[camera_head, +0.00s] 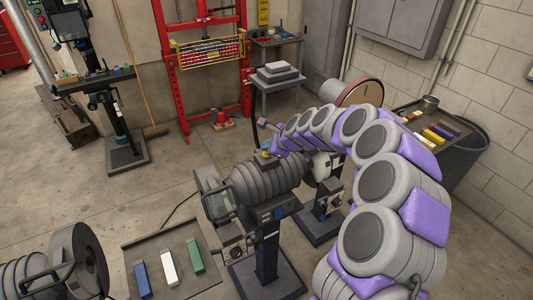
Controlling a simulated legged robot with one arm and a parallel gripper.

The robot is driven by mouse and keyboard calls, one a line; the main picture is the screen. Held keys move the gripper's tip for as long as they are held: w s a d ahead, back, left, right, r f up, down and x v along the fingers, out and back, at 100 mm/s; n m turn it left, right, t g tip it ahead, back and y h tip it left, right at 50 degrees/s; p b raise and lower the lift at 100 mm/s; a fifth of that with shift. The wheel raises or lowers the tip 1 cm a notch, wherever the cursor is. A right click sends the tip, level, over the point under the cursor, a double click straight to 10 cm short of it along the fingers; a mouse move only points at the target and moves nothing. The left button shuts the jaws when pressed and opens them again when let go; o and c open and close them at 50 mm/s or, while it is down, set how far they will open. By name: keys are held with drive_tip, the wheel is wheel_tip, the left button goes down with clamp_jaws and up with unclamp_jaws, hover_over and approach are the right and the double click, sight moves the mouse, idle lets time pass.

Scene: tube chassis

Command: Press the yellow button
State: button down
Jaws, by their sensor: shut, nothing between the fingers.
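A grey ribbed bench grinder (268,183) stands on a dark pedestal in the middle of the view. A small yellow button (266,155) shows on top of it. My grey and purple arm reaches from the lower right up and over to the left. My gripper (272,149) is at its far end, just above and right of the button. It is small in the view, shut and empty. I cannot tell whether it touches the button. The fingertips are partly hidden by the arm's end.
A tray (145,244) with blue, white and green blocks stands at the lower left, beside another machine (78,262). A dark table (455,150) with coloured blocks is at the right. A red press frame (175,75) and a drill press (112,115) stand behind. Open floor lies left.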

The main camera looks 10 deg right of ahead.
drive_tip(key=shift+f, duration=0.4)
idle(0.4)
drive_tip(key=shift+p, duration=0.35)
drive_tip(key=shift+r+p, duration=0.5)
drive_tip(key=shift+p, duration=0.15)
drive_tip(key=shift+r, duration=0.1)
wheel_tip(320, 180, up, 6)
drive_tip(key=p, duration=0.6)
